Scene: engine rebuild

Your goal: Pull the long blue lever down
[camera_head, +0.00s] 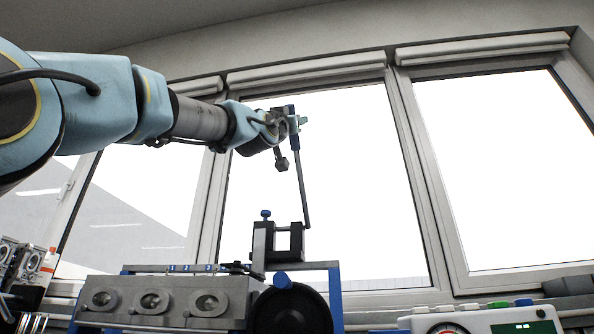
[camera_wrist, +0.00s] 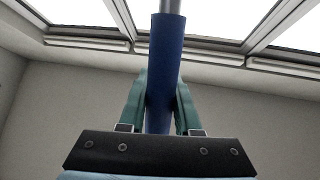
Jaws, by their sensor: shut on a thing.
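The long lever (camera_head: 301,185) stands nearly upright on a dark bracket, with a grey rod and a blue grip at its top. My gripper (camera_head: 294,123) is at the top of the lever, shut on the blue grip. In the wrist view the blue grip (camera_wrist: 165,70) runs between the two green fingers of my gripper (camera_wrist: 161,105), which touch it on both sides. The grey rod shows beyond the grip at the top of that view. The lower end of the grip is hidden behind the dark gripper body.
The dark bracket (camera_head: 278,248) with a small blue knob stands on a blue frame (camera_head: 335,290). A grey engine block (camera_head: 165,300) with round bores is at lower left, beside a black round part (camera_head: 290,312). A white device with a gauge (camera_head: 480,318) is at lower right. Windows fill the back.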

